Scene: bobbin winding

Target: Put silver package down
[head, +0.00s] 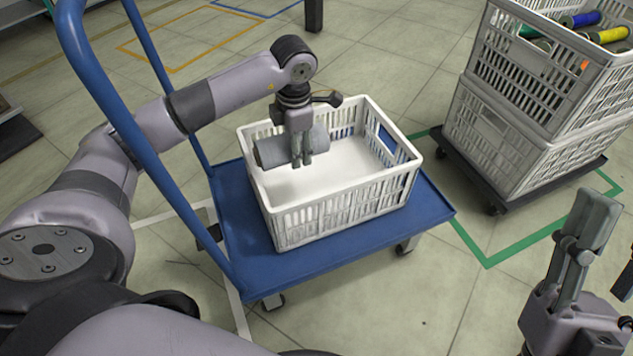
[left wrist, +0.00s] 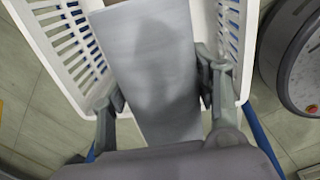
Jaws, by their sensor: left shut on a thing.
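The silver package (head: 277,149) is a grey, rounded block held inside the upper part of the white crate, near its left end. My left gripper (head: 302,160) comes down from above and is shut on it. In the left wrist view the package (left wrist: 150,65) lies between the two fingers of my left gripper (left wrist: 160,95), which press on its sides. I cannot tell whether the package touches the crate floor. The white crate (head: 335,209) is otherwise empty. My right gripper (head: 585,235) is at the lower right, pointing up, away from the crate; its fingers look close together.
The crate stands on a blue cart (head: 320,258) with a tall blue handle (head: 150,165) at its left. Two stacked grey crates (head: 500,140) with coloured bobbins (head: 580,20) stand on a dark dolly at the right. Floor between cart and dolly is clear.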

